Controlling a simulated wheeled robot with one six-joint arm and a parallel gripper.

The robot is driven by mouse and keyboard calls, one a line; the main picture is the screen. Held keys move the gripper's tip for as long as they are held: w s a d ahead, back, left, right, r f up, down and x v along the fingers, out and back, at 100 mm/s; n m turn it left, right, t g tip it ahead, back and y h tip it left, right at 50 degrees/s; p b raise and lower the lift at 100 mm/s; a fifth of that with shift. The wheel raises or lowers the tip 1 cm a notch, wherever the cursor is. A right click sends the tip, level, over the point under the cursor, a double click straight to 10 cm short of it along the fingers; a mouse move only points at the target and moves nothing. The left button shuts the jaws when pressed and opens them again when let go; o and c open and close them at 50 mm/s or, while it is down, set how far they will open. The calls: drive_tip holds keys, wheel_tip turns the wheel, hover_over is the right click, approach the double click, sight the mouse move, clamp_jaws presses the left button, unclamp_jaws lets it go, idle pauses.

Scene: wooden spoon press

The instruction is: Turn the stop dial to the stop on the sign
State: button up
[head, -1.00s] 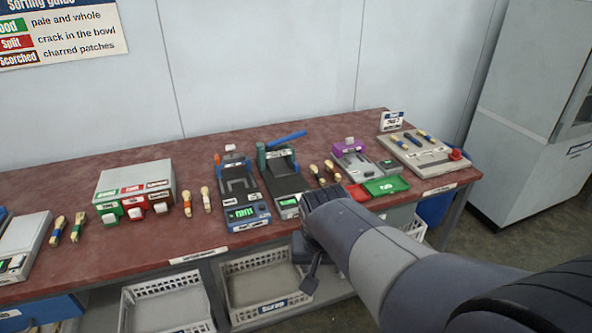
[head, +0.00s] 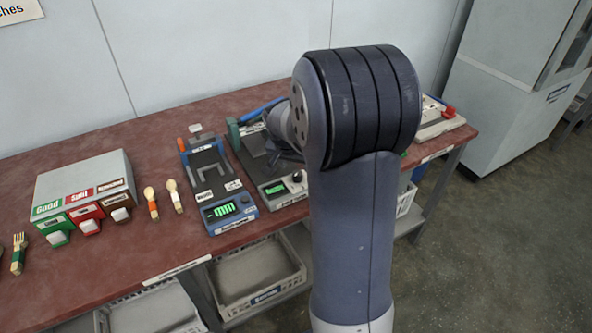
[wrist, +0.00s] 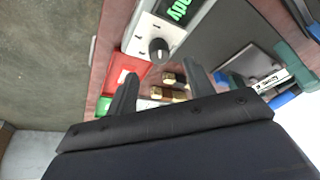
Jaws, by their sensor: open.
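The stop dial, a black knob (wrist: 158,50), sits on a white panel beside a green lit display (wrist: 180,10) in the wrist view. In the head view the dial (head: 297,177) is at the front right of the grey-green machine (head: 275,192). My gripper (wrist: 160,69) is open, with its two fingers apart and nothing held. In the wrist view the dial appears just beyond the fingertips, between their lines, and apart from them. The small sign at the table's back right is hidden behind my arm now. The dial's setting is too small to read.
A blue machine (head: 228,210) stands just left of the grey-green one. A sorting box (head: 85,185) and several spoons are further left. A red tray (wrist: 122,72) and dark-handled spoons (wrist: 170,88) lie near the dial. White baskets (head: 258,275) sit below the table.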

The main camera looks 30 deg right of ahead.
sight(297, 173)
drive_tip(key=shift+x, duration=2.7)
drive_tip(key=shift+c, duration=0.2)
drive_tip(key=c, duration=0.9)
